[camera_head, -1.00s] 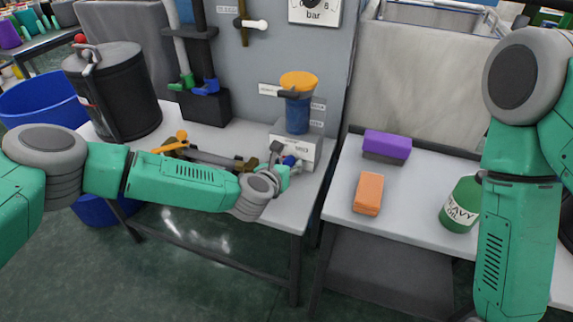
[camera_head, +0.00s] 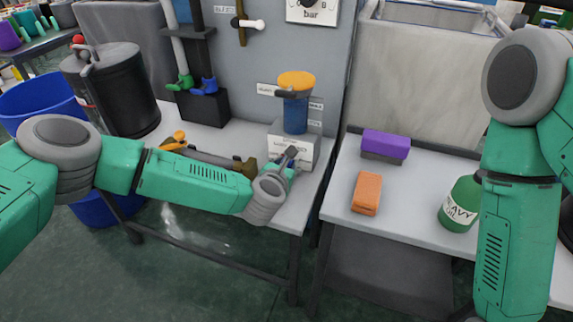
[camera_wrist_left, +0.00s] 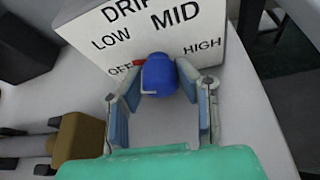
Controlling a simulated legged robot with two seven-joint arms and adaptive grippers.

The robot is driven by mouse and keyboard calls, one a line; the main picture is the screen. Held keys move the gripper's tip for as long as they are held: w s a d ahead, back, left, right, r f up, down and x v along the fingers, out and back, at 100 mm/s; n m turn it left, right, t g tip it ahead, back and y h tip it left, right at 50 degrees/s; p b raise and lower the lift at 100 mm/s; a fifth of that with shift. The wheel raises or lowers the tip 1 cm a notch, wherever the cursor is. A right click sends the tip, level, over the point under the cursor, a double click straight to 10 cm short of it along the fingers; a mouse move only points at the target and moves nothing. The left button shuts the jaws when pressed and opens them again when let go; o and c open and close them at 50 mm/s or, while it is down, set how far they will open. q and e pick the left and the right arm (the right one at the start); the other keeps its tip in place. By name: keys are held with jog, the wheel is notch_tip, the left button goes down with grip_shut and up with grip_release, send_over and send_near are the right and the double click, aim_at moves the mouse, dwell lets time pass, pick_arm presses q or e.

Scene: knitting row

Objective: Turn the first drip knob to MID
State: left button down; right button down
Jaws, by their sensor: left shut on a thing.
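The blue drip knob (camera_wrist_left: 160,75) is on a white panel (camera_wrist_left: 190,22) marked DRIP, OFF, LOW, MID and HIGH in the left wrist view. A red mark on the knob's upper left side lies beside OFF. My left gripper (camera_wrist_left: 162,84) is shut on the knob, with one finger on each side of it. In the head view my left gripper (camera_head: 290,158) is in front of the small box (camera_head: 306,152) under the blue cylinder (camera_head: 296,116) with the orange top, and mostly hides the knob. My right arm shows at the right, its gripper out of view.
A brown-ended tool (camera_head: 240,167) lies behind my left forearm. A black drum (camera_head: 112,90) stands at the table's left. On the right table are a purple-topped block (camera_head: 386,143), an orange block (camera_head: 367,193) and a green oil container (camera_head: 461,205).

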pick_arm(q)
jog(key=shift+d+m+t+y, duration=0.15)
jog(key=shift+m+t+y, duration=0.35)
jog(key=shift+m, duration=0.6)
jog(key=shift+y, duration=0.3)
jog(key=c, duration=1.2)
grip_release()
jog(key=shift+s, duration=0.15)
jog(key=v, duration=1.1)
jog(key=shift+s+r, duration=0.15)
jog(key=shift+s, duration=0.15)
